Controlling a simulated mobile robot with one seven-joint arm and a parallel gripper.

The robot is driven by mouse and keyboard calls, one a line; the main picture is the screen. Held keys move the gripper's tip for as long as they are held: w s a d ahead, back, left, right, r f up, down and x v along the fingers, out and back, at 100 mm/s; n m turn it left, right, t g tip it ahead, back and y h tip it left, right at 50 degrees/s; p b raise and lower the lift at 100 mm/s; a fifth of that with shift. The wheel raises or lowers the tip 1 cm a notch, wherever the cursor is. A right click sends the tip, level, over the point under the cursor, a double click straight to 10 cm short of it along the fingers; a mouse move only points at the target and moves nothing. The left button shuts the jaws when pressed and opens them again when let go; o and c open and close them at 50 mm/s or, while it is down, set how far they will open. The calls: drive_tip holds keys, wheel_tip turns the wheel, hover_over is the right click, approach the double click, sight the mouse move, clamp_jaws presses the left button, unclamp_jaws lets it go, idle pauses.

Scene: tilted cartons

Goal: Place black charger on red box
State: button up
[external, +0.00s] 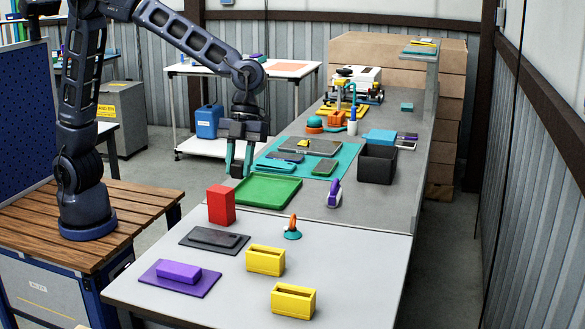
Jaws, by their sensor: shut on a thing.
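A red box (221,204) stands upright on the front table, near its back left corner. My gripper (239,172) points down beyond it, above the left edge of the long grey table, beside the green tray. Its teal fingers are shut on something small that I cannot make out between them. I cannot tell if this is the black charger. A flat dark block (217,237) lies on a dark mat in front of the red box. Nothing is seen on top of the red box.
A green tray (268,190) lies behind the red box. Two yellow boxes (266,260) (293,300), a purple block (179,272) and an orange-and-teal item (292,227) share the front table. A black bin (377,165) stands further back. The front table's right side is clear.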

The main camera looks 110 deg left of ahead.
drive_tip(key=s+a+r, duration=0.4)
drive_tip(key=s+a, duration=0.3)
drive_tip(key=a, duration=0.5)
drive_tip(key=r, duration=0.2)
hover_over(218, 191)
drive_tip(key=a, duration=0.2)
wheel_tip(218, 191, down, 20)
drive_tip(key=shift+d+r, duration=0.15)
drive_tip(key=o, duration=1)
